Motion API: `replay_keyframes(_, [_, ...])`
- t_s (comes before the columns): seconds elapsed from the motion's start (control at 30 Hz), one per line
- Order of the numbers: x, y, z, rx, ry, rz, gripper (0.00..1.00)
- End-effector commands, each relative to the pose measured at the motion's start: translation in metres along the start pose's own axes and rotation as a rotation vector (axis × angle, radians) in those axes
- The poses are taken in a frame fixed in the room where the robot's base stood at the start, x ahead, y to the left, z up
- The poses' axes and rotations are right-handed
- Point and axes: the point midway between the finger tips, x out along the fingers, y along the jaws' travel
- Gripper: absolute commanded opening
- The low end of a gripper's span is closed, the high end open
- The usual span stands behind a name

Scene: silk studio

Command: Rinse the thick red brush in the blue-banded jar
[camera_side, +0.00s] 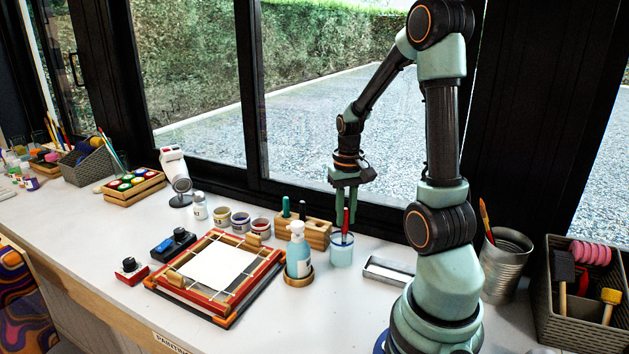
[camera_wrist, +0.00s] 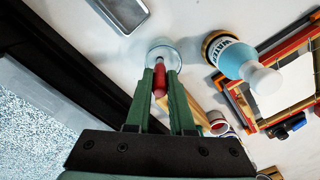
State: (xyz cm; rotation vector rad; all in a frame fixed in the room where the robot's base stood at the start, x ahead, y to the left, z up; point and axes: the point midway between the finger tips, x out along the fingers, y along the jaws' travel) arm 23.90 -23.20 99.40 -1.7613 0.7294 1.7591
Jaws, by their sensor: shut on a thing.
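The red brush (camera_side: 346,220) stands close to upright with its lower end inside the clear jar (camera_side: 342,252). The jar holds pale blue liquid and has a blue tint near its top. My gripper (camera_side: 346,212) is above the jar, shut on the brush's handle. In the wrist view, the red handle (camera_wrist: 159,82) lies between the green fingertips (camera_wrist: 160,76), and the jar (camera_wrist: 165,46) is just beyond them. The brush's bristles are hidden, and I cannot tell whether they touch the jar's bottom.
A wooden block (camera_side: 318,235) with other brushes stands just left of the jar. A water bottle (camera_side: 298,252) stands left and in front. A metal tray (camera_side: 388,271) lies to the right. A red-framed screen (camera_side: 262,272) is farther left. The window frame is close behind.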

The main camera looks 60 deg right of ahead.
Motion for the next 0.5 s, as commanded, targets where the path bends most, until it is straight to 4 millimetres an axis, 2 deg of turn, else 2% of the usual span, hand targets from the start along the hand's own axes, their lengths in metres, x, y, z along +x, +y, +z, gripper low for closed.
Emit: replay_keyframes(0.5, [-0.036,-0.004,-0.001,0.0,0.003,0.0,0.0])
